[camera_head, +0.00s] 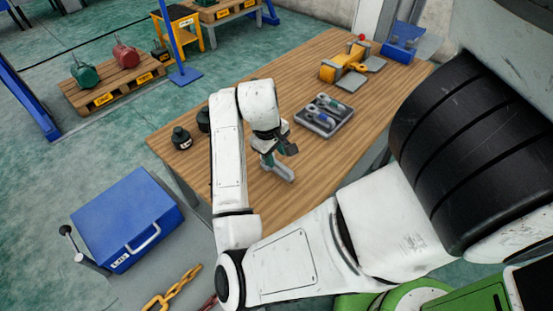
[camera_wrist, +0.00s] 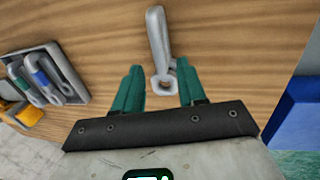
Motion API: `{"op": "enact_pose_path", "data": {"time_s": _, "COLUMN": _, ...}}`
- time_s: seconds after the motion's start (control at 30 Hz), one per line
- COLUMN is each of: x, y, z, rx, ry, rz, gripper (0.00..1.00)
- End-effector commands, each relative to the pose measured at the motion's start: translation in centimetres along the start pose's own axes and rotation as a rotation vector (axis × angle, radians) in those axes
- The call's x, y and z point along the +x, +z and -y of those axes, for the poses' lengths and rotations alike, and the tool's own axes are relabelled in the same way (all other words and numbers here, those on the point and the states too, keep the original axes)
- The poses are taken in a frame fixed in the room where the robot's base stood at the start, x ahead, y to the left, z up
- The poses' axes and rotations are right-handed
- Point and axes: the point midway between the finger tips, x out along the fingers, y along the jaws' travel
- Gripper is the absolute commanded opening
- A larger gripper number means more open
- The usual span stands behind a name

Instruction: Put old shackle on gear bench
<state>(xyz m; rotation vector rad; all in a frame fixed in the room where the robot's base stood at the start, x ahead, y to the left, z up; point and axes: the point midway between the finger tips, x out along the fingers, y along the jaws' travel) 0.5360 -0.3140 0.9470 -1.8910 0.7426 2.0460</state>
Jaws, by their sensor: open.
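A plain grey metal shackle (camera_wrist: 158,42) lies on the wooden bench (camera_wrist: 240,60), seen in the wrist view. Its ringed end is between the green fingers of my gripper (camera_wrist: 158,72), with a gap on each side; its other end reaches out past the fingertips. My gripper is open. In the head view, my gripper (camera_head: 277,158) is low over the near part of the bench (camera_head: 215,140), and the grey shackle (camera_head: 283,173) shows just below it, partly hidden. No label on this shackle is readable.
A grey tray (camera_head: 340,124) with several shackles, some with blue or green parts, stands right of my gripper. Dark weights (camera_head: 181,138) are at the bench's left edge. A yellow hoist (camera_head: 342,66) is at the far end. A blue box (camera_head: 125,215) stands beyond the near edge.

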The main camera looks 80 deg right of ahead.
Motion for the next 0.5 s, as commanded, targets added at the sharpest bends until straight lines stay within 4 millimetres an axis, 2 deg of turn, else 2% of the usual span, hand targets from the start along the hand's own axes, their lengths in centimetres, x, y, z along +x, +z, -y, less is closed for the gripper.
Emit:
{"op": "enact_pose_path", "data": {"time_s": 0.1, "x": -2.7, "y": 0.0, "z": -0.1, "rx": 0.004, "ry": 0.001, "rz": -0.004, "gripper": 0.41}}
{"op": "enact_pose_path", "data": {"time_s": 0.3, "x": -6.4, "y": -0.1, "z": 0.0, "rx": 0.003, "ry": -0.002, "rz": -0.004, "gripper": 0.41}}
{"op": "enact_pose_path", "data": {"time_s": 0.5, "x": -8.0, "y": 0.0, "z": 0.0, "rx": 0.001, "ry": -0.001, "rz": -0.001, "gripper": 0.41}}
